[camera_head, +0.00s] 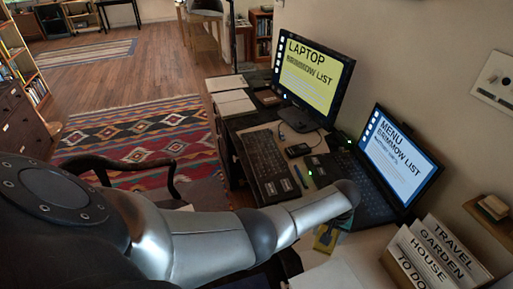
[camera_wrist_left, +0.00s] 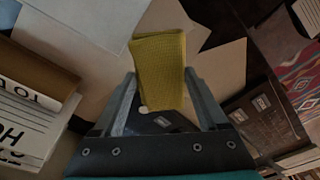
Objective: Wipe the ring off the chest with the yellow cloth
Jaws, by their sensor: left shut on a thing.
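The yellow cloth (camera_wrist_left: 158,62) hangs between the two fingers of my left gripper (camera_wrist_left: 161,85) in the left wrist view. The gripper is shut on it. In the head view my left arm reaches to the desk at the lower right, and a small part of the yellow cloth (camera_head: 325,239) shows below the wrist. Loose papers lie beneath the cloth. A dark chest of drawers (camera_head: 17,120) stands at the left edge of the head view; I cannot make out a ring on it. My right gripper is not in view.
The desk holds a monitor (camera_head: 312,72), a keyboard (camera_head: 267,165), an open laptop (camera_head: 400,155) and a file box (camera_head: 432,258) with labelled dividers. A dark chair (camera_head: 120,165) stands left of the desk. The patterned rug (camera_head: 140,135) and wood floor beyond look open.

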